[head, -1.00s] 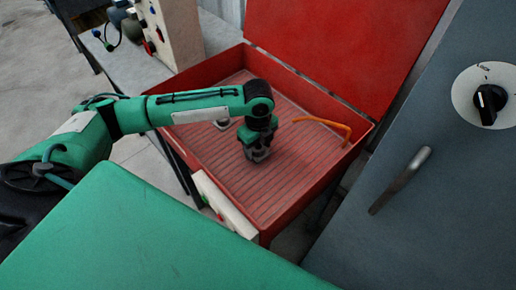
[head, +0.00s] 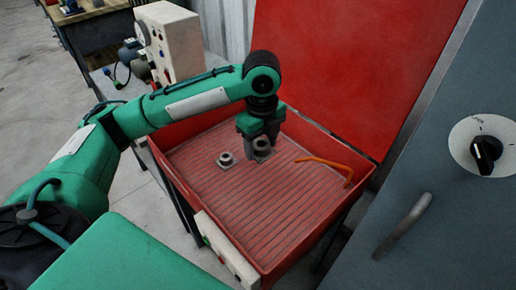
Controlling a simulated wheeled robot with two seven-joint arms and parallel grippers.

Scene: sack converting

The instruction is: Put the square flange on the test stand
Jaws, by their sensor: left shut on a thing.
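My left gripper (head: 261,138) is shut on a grey metal flange (head: 262,154) with a squarish base and a round hub, inside the red washer basin. I cannot tell whether its base touches the ribbed floor or hangs just above it. A second grey flange (head: 226,161), also with a flat base and raised round hub, stands on the basin floor to the left of the gripper. A pale upright panel unit (head: 172,42), possibly the test stand, is on the bench at the back left. My right gripper is out of view.
The red basin (head: 318,254) has raised walls and an open lid (head: 318,70) behind it. An orange hose (head: 325,163) lies at the right inside. A grey cabinet with a handle (head: 403,224) stands close on the right. The front basin floor is clear.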

